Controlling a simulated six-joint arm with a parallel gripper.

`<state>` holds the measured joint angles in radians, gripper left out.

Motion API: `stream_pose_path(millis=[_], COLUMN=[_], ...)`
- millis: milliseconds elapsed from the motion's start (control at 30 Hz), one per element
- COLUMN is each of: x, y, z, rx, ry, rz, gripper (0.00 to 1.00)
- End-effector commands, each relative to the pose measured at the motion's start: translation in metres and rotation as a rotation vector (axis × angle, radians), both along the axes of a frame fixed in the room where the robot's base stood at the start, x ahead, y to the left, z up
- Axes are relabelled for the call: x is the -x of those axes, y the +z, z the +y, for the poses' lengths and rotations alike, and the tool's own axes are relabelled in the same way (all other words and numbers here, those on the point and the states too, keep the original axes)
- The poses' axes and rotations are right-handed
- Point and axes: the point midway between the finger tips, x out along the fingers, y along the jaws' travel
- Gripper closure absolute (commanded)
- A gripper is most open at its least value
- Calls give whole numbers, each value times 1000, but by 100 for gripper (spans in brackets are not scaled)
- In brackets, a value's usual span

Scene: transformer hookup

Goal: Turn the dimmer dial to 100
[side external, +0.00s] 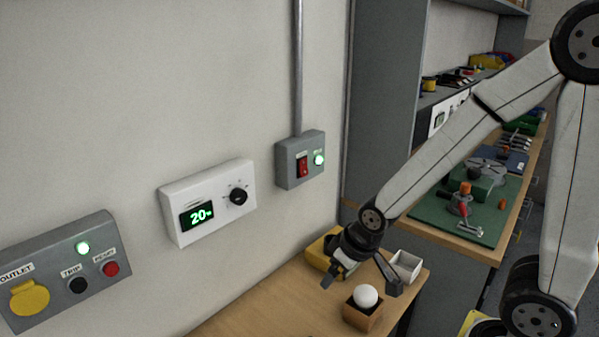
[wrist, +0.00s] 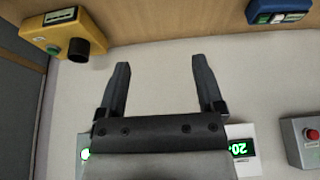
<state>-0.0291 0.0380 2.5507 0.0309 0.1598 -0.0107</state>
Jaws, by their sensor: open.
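The white dimmer box (side external: 208,202) is on the wall in the side external view, with a green display (side external: 197,216) reading 20%. Its black dial (side external: 238,195) is to the right of the display. In the wrist view the dimmer display (wrist: 240,150) shows upside down at the lower right; the dial is not visible there. My gripper (side external: 362,284) is open and empty, to the right of and below the dimmer, over the wooden table and apart from the dial. Its two fingers also show spread apart in the wrist view (wrist: 160,66).
A grey switch box (side external: 300,160) with a red rocker and lit green lamp is right of the dimmer. A grey outlet box (side external: 60,268) is at left. Below my gripper are a white ball (side external: 366,296) in a brown holder, a white bin (side external: 405,264) and a yellow box (side external: 322,256).

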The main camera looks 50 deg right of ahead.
Motion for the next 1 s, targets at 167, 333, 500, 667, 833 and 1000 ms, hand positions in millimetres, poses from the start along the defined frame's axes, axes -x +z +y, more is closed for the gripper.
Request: stream_pose_path(millis=[167,333,500,667,833,1000], x=[-31,-59,-83,-101,-114,-122], y=[5,16,30,46,66,85], z=[11,22,31,38,46,51], rx=[-12,-20,-24,-23,-17,-8], ry=[10,13,13,8,1,-8], rz=[-174,-352,-531,-697,-875,-1035], gripper=[14,14,14,14,14,14])
